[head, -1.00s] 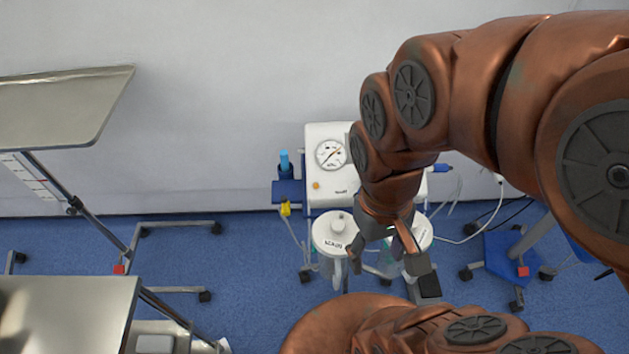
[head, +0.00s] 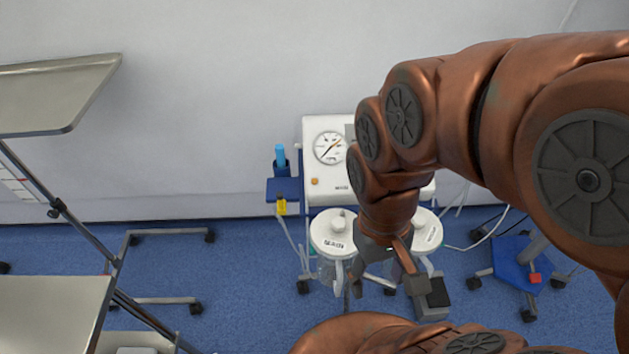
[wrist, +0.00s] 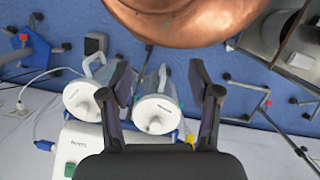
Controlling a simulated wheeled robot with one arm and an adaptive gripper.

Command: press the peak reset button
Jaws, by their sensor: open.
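A white suction unit (head: 315,125) stands by the wall in the head view, with a round dial gauge (head: 331,147) on its face. A small orange button (head: 315,181) sits below the gauge; I cannot read a label that names it peak reset. My arm covers the right part of the face. My gripper (head: 385,285) is open and empty, pointing down in front of the unit near its canisters. In the wrist view my gripper (wrist: 160,85) has its fingers spread, and a green button (wrist: 69,169) shows at the lower left on the unit's white casing (wrist: 80,140).
Two white-lidded canisters (head: 333,230) (head: 427,232) hang in front of the unit. A blue bottle (head: 280,156) in a holder is at its left. Steel tables (head: 50,95) (head: 50,310) stand at the left. A blue wheeled base (head: 515,285) and cables are at the right.

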